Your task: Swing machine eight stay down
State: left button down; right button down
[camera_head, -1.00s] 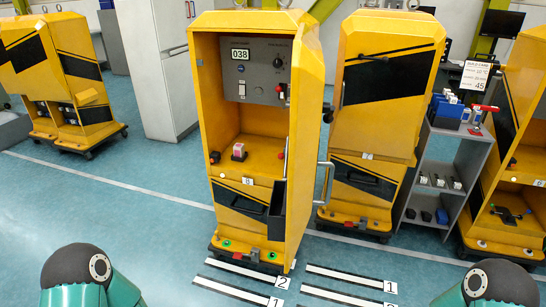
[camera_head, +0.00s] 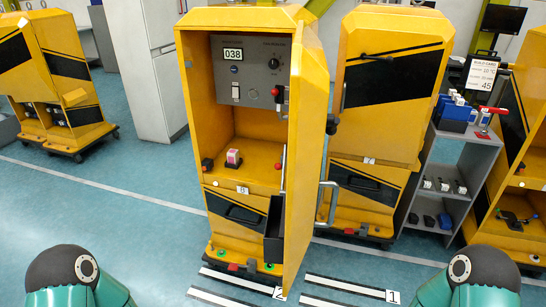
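The open yellow machine (camera_head: 190,130) stands at the centre. Its small number plate (camera_head: 243,190) seems to read 8. Its door (camera_head: 304,130) stands open on the right side, seen nearly edge-on, with a silver handle (camera_head: 327,203). A thin upright rod (camera_head: 283,165) with a pale upper part shows at the right of the opening; I cannot tell whether it is the stay. A red-handled lever (camera_head: 277,97) sits on the grey panel's right edge. Neither gripper is in view; only my arm parts show in the lower corners, apart from the machine.
A closed yellow machine (camera_head: 385,110) stands close on the right. Beyond it is a grey shelf (camera_head: 470,150) with several small parts and a build card (camera_head: 482,72). A pink-and-white block (camera_head: 233,157) sits inside the open machine. The floor in front (camera_head: 120,225) is clear, with striped markings.

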aim_at(278, 166)
jog(key=i, duration=0.65)
jog(key=z, duration=0.55)
jog(key=k, duration=1.1)
jog(key=u, duration=0.15)
jog(key=i, duration=0.95)
jog(key=u, duration=0.4)
jog(key=i, duration=0.85)
jog(key=z, duration=0.6)
